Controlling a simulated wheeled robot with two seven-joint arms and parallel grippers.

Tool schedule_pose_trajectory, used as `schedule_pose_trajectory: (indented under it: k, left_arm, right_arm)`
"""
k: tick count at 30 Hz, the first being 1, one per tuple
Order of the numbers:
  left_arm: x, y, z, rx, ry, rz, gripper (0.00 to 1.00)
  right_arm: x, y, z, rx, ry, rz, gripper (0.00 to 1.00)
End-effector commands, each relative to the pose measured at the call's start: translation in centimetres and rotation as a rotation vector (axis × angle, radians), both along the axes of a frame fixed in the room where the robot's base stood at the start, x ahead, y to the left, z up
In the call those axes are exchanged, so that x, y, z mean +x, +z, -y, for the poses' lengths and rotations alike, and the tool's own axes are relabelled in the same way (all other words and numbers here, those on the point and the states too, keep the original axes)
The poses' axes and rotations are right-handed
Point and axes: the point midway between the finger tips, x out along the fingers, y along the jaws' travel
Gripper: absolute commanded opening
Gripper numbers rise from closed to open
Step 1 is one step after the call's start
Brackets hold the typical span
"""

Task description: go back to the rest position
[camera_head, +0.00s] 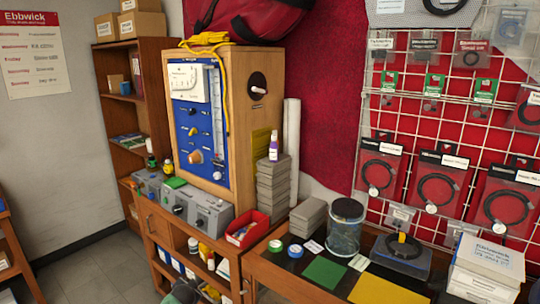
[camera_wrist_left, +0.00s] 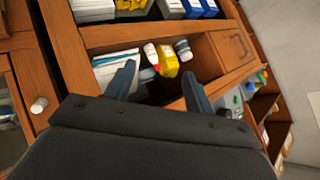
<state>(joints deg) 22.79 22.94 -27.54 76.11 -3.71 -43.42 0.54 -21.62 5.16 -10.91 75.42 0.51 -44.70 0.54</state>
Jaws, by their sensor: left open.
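My left gripper (camera_wrist_left: 160,82) shows in the left wrist view with its two dark fingers spread apart and nothing between the tips. It points at the wooden shelf unit. My right gripper is in neither view.
The testbench with a blue panel (camera_head: 187,143) stands on a wooden cabinet, with grey boxes (camera_head: 208,213) and a red bin (camera_head: 240,242) in front. A table at the right holds a dark jar (camera_head: 345,228) and a green mat (camera_head: 325,271). Floor (camera_head: 95,270) at lower left is clear.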

Motion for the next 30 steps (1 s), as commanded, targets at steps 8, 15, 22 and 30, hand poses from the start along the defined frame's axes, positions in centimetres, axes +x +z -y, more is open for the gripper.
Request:
schedule_pose_trajectory:
  k: [8, 15, 22, 30]
  left_arm:
    - [-11.3, -12.8, 3.7, -0.174, 0.079, -0.173, 0.54]
    - [-22.3, -22.2, 6.2, -0.283, 0.147, -0.299, 0.54]
    - [-34.0, -30.0, 8.1, -0.345, 0.213, -0.424, 0.54]
    - [-48.7, -37.4, 10.5, -0.389, 0.279, -0.577, 0.54]
  right_arm:
    - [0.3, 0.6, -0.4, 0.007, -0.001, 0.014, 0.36]
    - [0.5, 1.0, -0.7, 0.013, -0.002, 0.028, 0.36]
    - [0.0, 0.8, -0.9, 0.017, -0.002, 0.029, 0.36]
    - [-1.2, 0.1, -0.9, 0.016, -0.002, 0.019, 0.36]
